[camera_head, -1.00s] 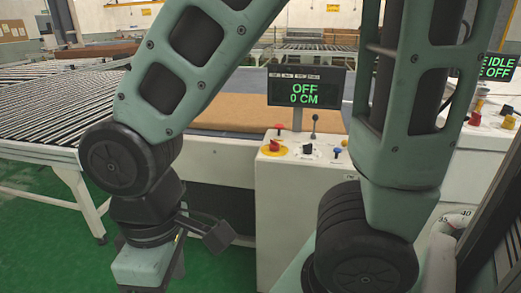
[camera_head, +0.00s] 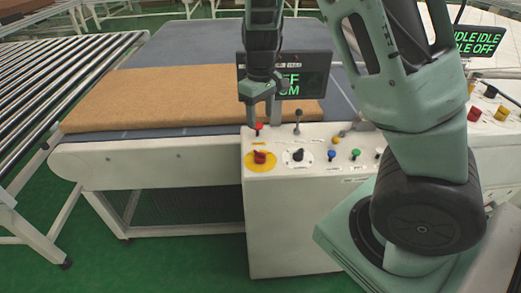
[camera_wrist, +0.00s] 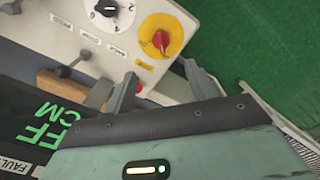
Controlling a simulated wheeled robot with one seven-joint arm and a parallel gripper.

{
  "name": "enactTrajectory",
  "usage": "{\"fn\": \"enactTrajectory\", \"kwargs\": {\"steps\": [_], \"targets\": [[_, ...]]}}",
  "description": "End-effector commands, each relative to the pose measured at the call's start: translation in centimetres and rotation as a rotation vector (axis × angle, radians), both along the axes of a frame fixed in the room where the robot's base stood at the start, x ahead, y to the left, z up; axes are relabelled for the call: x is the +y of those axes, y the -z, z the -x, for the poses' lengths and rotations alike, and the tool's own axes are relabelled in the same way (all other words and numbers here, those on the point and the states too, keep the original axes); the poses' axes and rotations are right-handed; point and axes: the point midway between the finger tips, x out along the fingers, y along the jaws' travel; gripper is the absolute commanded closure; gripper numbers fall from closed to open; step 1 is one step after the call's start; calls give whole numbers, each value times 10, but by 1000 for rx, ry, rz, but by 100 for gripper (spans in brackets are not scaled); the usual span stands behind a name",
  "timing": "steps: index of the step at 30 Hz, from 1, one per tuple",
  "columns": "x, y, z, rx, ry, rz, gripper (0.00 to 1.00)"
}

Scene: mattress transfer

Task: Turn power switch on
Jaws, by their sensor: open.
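The white control console (camera_head: 285,220) stands in front of the conveyor. Its power switch looks to be the red rotary knob on a yellow disc (camera_head: 260,157) at the panel's left; it also shows in the wrist view (camera_wrist: 160,41). A black rotary knob (camera_head: 298,156) sits to its right. My gripper (camera_head: 262,116) hangs over the panel's back left edge, beyond the red knob, near a small red button (camera_head: 259,128). In the wrist view its two fingers (camera_wrist: 160,84) are apart with nothing held between them. The display (camera_head: 300,76) shows "OFF", partly hidden by my arm.
A brown mattress (camera_head: 180,97) lies on the dark conveyor bed behind the console. A lever (camera_head: 297,122) and several coloured buttons stand on the panel. A roller conveyor (camera_head: 60,80) is at left; a second console (camera_head: 495,110) is at right.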

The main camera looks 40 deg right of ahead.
Motion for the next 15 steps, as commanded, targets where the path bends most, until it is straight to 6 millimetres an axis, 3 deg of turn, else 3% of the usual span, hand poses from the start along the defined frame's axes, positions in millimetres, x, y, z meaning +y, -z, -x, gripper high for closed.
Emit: {"fn": "enactTrajectory", "kwargs": {"steps": [15], "targets": [[-1, 108, 1, 5, 3, 0, 44]]}}
